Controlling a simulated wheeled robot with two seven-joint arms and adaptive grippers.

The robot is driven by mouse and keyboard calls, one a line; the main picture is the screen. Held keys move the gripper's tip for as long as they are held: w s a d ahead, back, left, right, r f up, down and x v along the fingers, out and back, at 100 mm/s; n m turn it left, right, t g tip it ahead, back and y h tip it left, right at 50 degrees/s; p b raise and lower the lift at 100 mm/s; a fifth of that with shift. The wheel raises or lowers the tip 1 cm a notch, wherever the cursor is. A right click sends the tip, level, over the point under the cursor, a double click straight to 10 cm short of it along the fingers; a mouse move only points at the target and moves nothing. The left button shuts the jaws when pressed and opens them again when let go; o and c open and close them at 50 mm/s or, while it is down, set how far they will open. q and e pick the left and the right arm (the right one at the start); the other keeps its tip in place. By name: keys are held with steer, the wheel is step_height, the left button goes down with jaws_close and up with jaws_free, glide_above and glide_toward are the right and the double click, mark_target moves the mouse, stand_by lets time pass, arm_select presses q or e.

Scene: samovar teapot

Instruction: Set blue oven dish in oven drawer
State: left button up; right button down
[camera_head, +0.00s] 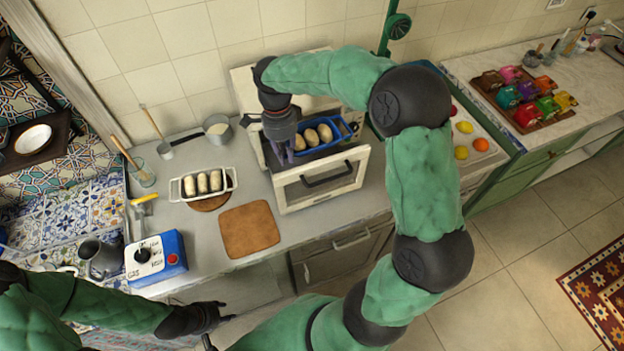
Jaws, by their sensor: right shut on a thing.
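The blue oven dish (346,130) holds several oval, light-brown pieces of food. It is at the opening of the pulled-out oven drawer (346,181), behind its white front with a dark handle. I cannot tell whether the dish rests on the drawer's floor or hangs just above it. My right gripper (288,153) points down at the dish's left end and is shut on it; the fingertips are partly hidden by the gripper body. My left gripper (213,323) is open and empty, low in the view, in front of the counter and away from the dish.
A white dish (233,178) of rolls stands left of the oven on a round board. A square brown board (249,229) lies in front. A blue-and-white box (172,252) stands further left. My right arm crosses the space right of the drawer.

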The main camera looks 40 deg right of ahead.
arm_select(q)
step_height(320, 180, down, 4)
steer(key=b, duration=0.2)
steer(key=shift+r+b, duration=0.1)
steer(key=shift+b, duration=0.25)
arm_select(e)
steer(key=shift+t, duration=0.4)
step_height(320, 180, down, 15)
steer(key=shift+a+f, duration=0.1)
steer(key=shift+f, duration=0.05)
steer(key=shift+f, duration=0.15)
steer(key=c, duration=1.6)
jaws_free()
steer(key=shift+o, duration=0.2)
arm_select(q)
step_height(320, 180, up, 2)
steer(key=shift+r+p, duration=0.1)
steer(key=shift+p, duration=1)
arm_select(e)
step_height(320, 180, up, 12)
steer(key=w, duration=0.1)
